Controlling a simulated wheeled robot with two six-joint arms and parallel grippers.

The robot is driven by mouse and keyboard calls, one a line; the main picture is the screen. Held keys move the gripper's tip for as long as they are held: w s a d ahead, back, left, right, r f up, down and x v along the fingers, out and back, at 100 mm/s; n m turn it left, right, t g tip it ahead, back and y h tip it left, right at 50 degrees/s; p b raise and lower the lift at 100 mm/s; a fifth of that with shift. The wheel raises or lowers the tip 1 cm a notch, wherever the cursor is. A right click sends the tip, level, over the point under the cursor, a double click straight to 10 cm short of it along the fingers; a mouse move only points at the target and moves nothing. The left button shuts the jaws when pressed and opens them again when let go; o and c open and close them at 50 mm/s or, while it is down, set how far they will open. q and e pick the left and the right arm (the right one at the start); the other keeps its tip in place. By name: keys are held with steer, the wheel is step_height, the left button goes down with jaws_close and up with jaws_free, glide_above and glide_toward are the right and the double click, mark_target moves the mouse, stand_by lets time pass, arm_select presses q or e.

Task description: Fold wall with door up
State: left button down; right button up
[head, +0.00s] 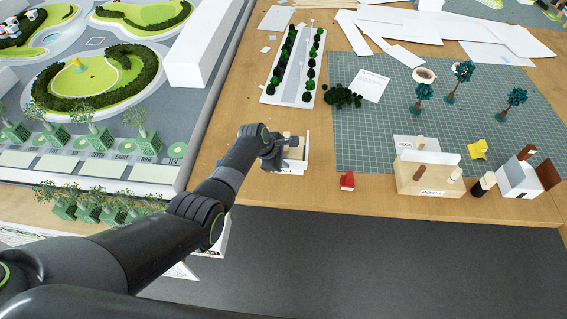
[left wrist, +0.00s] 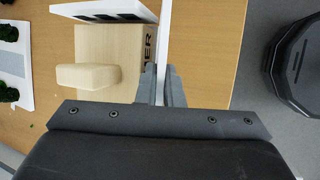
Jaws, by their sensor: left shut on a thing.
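A small building model with a pale wood block (left wrist: 112,55) and thin white walls stands near the table's front edge. In the head view my left gripper (head: 283,150) is at this model and hides much of it; a white wall (head: 307,152) shows at its right. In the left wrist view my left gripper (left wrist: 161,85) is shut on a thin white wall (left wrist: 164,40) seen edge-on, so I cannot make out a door. The wall stands beside the block. Another white wall (left wrist: 110,12) with dark openings shows at the top. My right gripper is not in view.
A red piece (head: 347,181) lies to the right. Two more building models, one wooden (head: 425,177) and one white (head: 518,178), stand near the green cutting mat (head: 352,140). A tree-lined road strip (head: 294,65) lies behind. A large landscape model (head: 140,175) fills the left.

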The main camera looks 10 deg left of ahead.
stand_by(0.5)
arm_select(q)
steer(key=c, duration=1.8)
jaws_free()
steer(key=shift+w, duration=0.1)
steer(key=shift+r, duration=0.1)
steer(key=shift+a+r+p, duration=0.25)
steer(key=shift+r+p, duration=0.1)
steer(key=shift+r, duration=0.2)
steer(key=v, duration=1.6)
